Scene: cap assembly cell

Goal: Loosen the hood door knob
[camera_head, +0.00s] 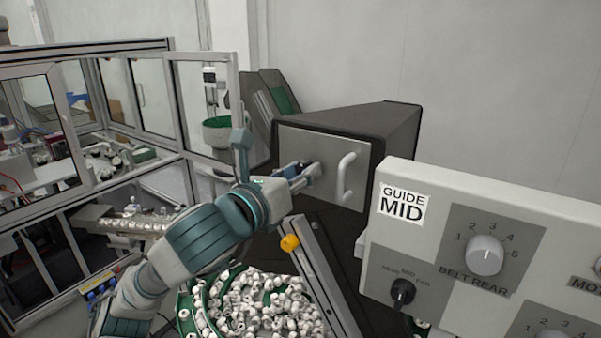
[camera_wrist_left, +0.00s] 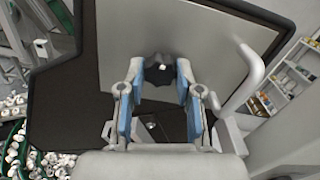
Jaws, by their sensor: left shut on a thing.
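The hood door (camera_head: 325,150) is a flat silver panel on the front of a dark box-like hood (camera_head: 385,135). It carries a pale bar handle (camera_head: 346,175) on its right side. The hood door knob (camera_wrist_left: 161,64) is dark with a light centre and shows between my fingertips in the left wrist view. My left gripper (camera_head: 308,170) reaches the door left of the handle. Its blue-padded fingers (camera_wrist_left: 163,82) are shut on the knob from both sides. The fingers hide part of the knob in the head view. My right gripper is not in view.
A green bowl of white caps (camera_head: 265,305) lies below my left arm. A control panel (camera_head: 450,220) with dials stands at the right, close to the hood. A metal-framed glass enclosure (camera_head: 175,100) stands at the left.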

